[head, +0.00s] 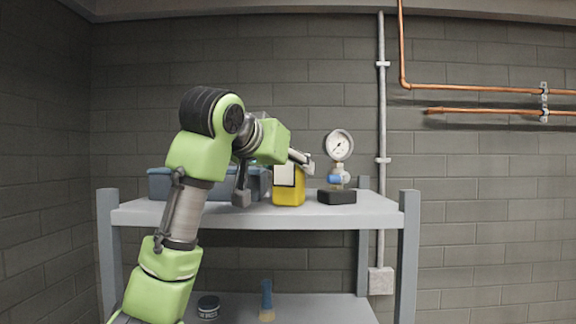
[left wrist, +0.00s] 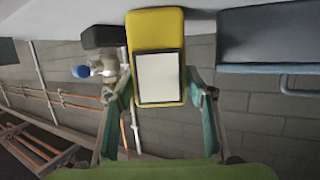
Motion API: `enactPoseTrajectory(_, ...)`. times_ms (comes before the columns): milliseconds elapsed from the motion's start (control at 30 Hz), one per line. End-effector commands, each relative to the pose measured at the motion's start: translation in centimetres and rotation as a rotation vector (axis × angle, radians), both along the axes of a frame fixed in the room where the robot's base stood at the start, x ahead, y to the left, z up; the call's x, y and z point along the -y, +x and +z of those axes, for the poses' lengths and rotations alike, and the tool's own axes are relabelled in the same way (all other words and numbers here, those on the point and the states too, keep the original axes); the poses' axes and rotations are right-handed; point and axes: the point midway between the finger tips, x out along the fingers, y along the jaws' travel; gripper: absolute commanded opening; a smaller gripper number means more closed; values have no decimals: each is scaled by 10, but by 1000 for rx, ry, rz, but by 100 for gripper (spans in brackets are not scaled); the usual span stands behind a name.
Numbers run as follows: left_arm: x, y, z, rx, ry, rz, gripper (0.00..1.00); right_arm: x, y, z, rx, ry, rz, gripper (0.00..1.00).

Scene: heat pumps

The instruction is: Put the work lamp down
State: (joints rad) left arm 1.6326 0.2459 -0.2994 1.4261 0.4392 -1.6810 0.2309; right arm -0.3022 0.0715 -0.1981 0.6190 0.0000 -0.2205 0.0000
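The work lamp (head: 289,189) is a yellow block with a white panel, standing upright on the top shelf. It also shows in the left wrist view (left wrist: 157,28), upside down, with the white panel facing me. My right gripper is in neither view.
A blue-grey toolbox (head: 160,184) is left of the lamp on the shelf (head: 230,215). A pressure gauge (head: 339,145) on a black base (head: 337,197) stands close on the right. A dark tin (head: 208,307) and a blue-handled item (head: 266,296) are on the lower shelf.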

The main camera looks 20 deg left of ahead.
Motion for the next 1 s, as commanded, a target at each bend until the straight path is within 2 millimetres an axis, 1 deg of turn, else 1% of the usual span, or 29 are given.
enactPoseTrajectory(300, 0, 0, 1, 0, 0, 0, 58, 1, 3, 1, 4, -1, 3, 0)
enactPoseTrajectory(400, 0, 0, 5, 0, 0, 0, 58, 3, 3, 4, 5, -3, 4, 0)
enactPoseTrajectory(467, -1, -6, 3, 3, 0, 0, 58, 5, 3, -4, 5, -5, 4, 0)
enactPoseTrajectory(567, -2, -21, 6, 5, -1, 0, 58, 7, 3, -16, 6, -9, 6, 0)
enactPoseTrajectory(700, -6, -51, 14, 7, 0, -1, 58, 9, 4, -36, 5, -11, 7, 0)
enactPoseTrajectory(800, -8, -72, 21, 6, 0, 0, 58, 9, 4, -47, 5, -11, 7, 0)
enactPoseTrajectory(900, -10, -89, 27, 4, 0, 0, 58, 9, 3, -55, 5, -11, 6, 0)
enactPoseTrajectory(1000, -12, -102, 32, 3, -1, -1, 58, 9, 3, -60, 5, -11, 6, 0)
